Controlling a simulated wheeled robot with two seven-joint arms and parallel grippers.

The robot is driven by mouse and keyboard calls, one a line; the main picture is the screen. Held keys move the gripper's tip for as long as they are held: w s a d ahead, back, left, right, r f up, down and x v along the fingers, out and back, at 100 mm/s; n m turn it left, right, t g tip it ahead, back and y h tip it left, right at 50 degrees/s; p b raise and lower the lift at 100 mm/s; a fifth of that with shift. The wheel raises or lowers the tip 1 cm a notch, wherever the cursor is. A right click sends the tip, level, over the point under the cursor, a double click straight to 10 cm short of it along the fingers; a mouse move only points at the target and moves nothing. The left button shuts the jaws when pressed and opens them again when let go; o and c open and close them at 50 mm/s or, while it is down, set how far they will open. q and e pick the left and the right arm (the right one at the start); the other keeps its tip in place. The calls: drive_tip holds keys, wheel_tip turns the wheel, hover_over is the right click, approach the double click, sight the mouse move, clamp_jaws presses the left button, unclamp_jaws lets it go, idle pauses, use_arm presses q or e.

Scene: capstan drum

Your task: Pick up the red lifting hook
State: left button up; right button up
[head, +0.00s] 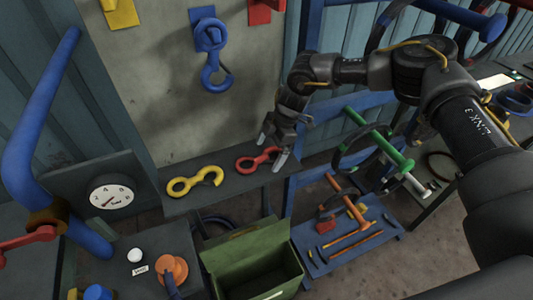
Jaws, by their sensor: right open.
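The red lifting hook (257,158) lies flat on a narrow dark shelf (222,187) below a grey board. Its left end shows as a ring, and its right end is partly covered by my gripper. My right gripper (273,153) is open and sits right over the hook's right end, with its fingers pointing down. I cannot tell whether the fingers touch the hook. My left gripper is out of view.
A yellow hook (196,181) lies on the shelf left of the red one. A blue hook (212,62) hangs on the board (160,75) above. A green open box (253,265) stands below the shelf. A blue tray (372,250) with tools lies lower right. A blue pipe (38,130) rises at left.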

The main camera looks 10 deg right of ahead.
drive_tip(key=shift+a+f, duration=0.15)
drive_tip(key=shift+f, duration=0.3)
drive_tip(key=c, duration=1.5)
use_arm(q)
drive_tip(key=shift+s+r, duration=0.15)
use_arm(e)
drive_tip(key=shift+c, duration=0.2)
drive_tip(key=shift+r, duration=0.15)
